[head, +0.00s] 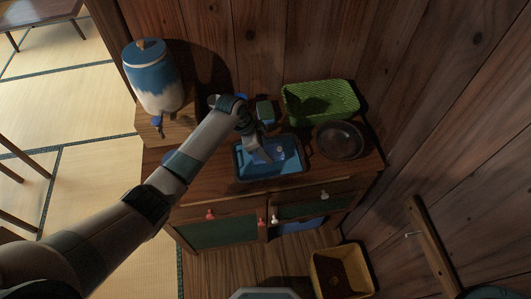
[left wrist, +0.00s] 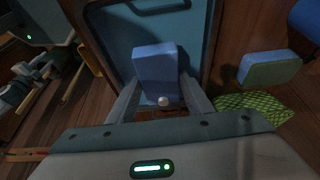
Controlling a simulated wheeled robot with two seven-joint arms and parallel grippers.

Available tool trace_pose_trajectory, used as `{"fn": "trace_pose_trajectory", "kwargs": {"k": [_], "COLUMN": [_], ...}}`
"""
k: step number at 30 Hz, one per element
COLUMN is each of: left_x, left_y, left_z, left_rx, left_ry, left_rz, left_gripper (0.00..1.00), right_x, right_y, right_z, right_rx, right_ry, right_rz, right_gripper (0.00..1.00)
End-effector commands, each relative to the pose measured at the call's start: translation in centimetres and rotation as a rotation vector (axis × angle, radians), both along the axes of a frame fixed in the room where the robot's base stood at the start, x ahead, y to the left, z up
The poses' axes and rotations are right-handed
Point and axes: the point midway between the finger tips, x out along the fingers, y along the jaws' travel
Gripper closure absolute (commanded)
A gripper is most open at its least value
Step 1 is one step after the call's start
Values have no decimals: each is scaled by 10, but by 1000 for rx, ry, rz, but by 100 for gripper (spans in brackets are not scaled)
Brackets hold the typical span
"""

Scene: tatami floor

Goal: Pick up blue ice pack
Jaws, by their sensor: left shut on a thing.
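The blue ice pack (left wrist: 155,62) is a small light-blue block between the two fingers of my left gripper (left wrist: 160,88) in the left wrist view. My left gripper is shut on it. In the head view my left gripper (head: 263,153) reaches down into a blue tray (head: 240,172) on the wooden cabinet, and the ice pack (head: 277,153) shows there, partly hidden by the gripper. I cannot tell whether the pack touches the tray floor. The tray also shows behind the pack in the left wrist view (left wrist: 112,40). My right gripper is not in view.
A green basket (head: 320,88) and a dark round bowl (head: 340,140) stand right of the tray. A blue-and-green block (head: 265,111) lies behind it. A blue-and-white dispenser (head: 152,80) stands at left. A yellow bin (head: 342,272) is on the floor. Wooden walls close the back and right.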

Motion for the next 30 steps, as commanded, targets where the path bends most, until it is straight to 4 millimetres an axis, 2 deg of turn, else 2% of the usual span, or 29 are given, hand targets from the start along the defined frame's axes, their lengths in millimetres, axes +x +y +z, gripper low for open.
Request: {"fn": "trace_pose_trajectory", "kwargs": {"k": [4,18,24,30], "left_x": [1,-59,-73,-78], "left_y": [0,-67,-83,-87], "left_z": [21,73,87,92], "left_rx": [-1,-3,-2,-1], "left_ry": [-6,-4,-2,-1], "left_rz": [-3,-4,-2,-1], "left_gripper": [80,80,80,80], "right_x": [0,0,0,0], "right_y": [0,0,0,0], "right_z": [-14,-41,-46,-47], "right_rx": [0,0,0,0], "right_ry": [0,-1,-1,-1], "right_rz": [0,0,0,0], "right_gripper": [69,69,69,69]}}
